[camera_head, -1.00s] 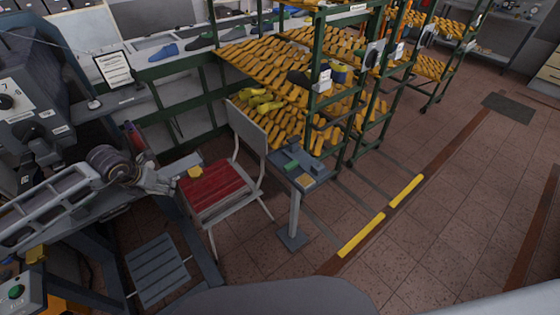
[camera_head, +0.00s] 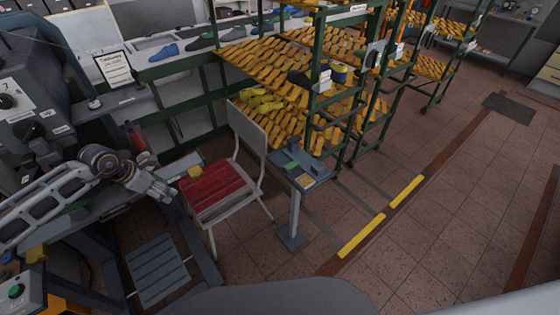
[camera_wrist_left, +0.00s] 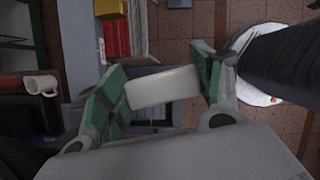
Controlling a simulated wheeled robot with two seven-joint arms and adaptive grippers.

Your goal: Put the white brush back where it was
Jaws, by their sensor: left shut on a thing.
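The white brush (camera_wrist_left: 162,88) shows in the left wrist view as a plain pale block between the green finger pads. My left gripper (camera_wrist_left: 160,85) is shut on it, with one pad at each end. In the head view my left gripper (camera_head: 165,192) is just left of the red-seated chair, over the edge of the machine's bench. The brush cannot be made out clearly in the head view. My right gripper is not in view.
Floor at right is clear.

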